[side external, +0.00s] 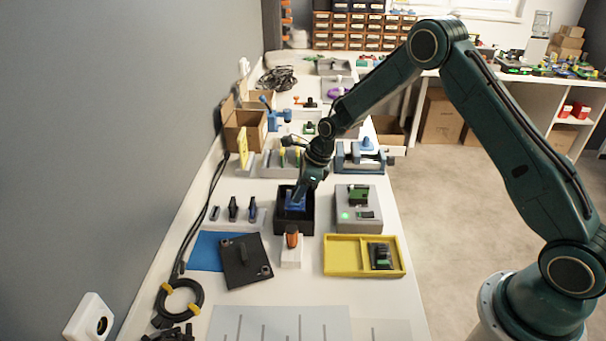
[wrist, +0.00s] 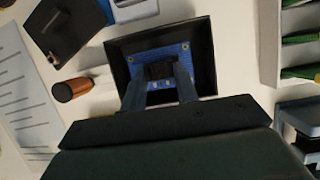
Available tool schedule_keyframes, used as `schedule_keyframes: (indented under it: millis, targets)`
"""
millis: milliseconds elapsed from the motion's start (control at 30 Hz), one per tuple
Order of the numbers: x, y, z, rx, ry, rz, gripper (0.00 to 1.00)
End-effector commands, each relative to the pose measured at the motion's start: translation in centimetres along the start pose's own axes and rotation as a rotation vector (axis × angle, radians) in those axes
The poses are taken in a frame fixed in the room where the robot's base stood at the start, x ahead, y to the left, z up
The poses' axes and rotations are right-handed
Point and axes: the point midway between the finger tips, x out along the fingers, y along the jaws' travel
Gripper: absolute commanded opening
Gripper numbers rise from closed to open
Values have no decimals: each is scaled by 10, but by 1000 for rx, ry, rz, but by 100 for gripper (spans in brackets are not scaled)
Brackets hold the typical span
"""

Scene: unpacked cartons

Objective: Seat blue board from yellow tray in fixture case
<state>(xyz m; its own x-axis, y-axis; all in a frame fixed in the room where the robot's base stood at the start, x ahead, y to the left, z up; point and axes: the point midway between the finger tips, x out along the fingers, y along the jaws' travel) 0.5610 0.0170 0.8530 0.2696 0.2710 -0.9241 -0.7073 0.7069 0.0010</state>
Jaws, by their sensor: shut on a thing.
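The blue board (wrist: 182,52) is in the black fixture case (wrist: 204,30), inside its walls, in the wrist view. In the side view the board (side external: 296,206) shows as a blue patch low in the case (side external: 281,222). My gripper (wrist: 161,72) is shut on a dark part at the middle of the board, with one finger on each side. The gripper (side external: 298,196) points down into the case in the side view. Whether the board lies flat on the case floor cannot be told. The yellow tray (side external: 344,239) stands to the front right, with a dark board with green parts in its right compartment.
A grey box with a green light (side external: 345,221) stands right of the case. An orange-topped screwdriver-like handle on a white block (side external: 291,254) stands just in front. A black lid-like plate (side external: 245,262) lies at the front left on a blue mat (side external: 206,252).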

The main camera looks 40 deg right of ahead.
Motion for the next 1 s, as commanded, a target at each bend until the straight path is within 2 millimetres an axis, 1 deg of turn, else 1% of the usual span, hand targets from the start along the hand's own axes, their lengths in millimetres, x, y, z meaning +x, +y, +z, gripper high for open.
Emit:
schedule_keyframes:
  millis: [1000]
  targets:
    - [20, 0, -8, -1, 0, 0, 5]
